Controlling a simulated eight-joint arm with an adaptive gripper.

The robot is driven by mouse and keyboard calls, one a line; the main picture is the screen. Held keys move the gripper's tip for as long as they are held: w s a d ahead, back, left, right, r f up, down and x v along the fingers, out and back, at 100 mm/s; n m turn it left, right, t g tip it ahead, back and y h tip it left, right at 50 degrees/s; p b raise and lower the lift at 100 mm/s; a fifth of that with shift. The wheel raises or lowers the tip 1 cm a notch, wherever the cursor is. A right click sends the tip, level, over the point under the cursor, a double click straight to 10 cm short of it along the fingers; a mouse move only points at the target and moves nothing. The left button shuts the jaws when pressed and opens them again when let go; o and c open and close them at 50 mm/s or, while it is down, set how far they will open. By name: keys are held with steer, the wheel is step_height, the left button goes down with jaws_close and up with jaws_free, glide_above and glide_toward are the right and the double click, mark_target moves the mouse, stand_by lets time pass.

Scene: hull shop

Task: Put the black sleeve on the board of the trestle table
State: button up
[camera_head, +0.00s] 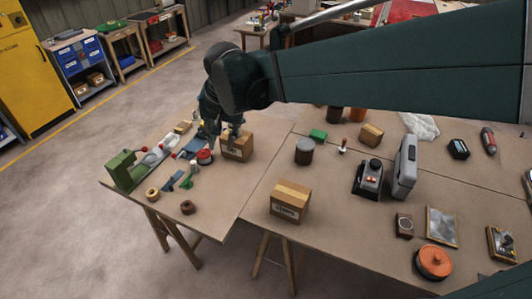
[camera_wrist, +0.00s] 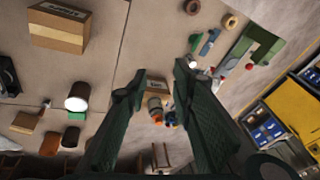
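My gripper (camera_head: 222,137) is over the left part of the trestle table (camera_head: 225,205), close above a small cardboard box (camera_head: 237,147). In the wrist view my gripper (camera_wrist: 160,73) has its fingers apart, with that box (camera_wrist: 154,85) showing beyond and between the tips; nothing appears held. I cannot surely pick out the black sleeve. A dark brown ring (camera_head: 187,207) lies at the left board's front edge and also shows in the wrist view (camera_wrist: 192,7). A dark cylinder with a pale top (camera_head: 304,151) stands on the right board; it also shows in the wrist view (camera_wrist: 77,97).
A green machine (camera_head: 124,170), a tan ring (camera_head: 152,193) and small tools crowd the left board. A larger carton (camera_head: 290,201) stands near the front edge, right of the seam. A grey case (camera_head: 405,166) stands farther right. Bare board lies between the ring and the carton.

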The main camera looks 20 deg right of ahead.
steer(key=s+d+n+t, duration=0.1)
steer(key=s+d, duration=0.2)
steer(key=s, duration=0.3)
steer(key=s+d+f+n+t, duration=0.1)
steer(key=s+d+n, duration=0.1)
steer(key=s+d, duration=0.2)
steer(key=s+d+n+t, duration=0.1)
steer(key=s+d, duration=0.3)
steer(key=s, duration=0.6)
steer(key=shift+s+d+f+n+h, duration=0.2)
steer(key=shift+d+n+h, duration=0.1)
steer(key=shift+n, duration=0.3)
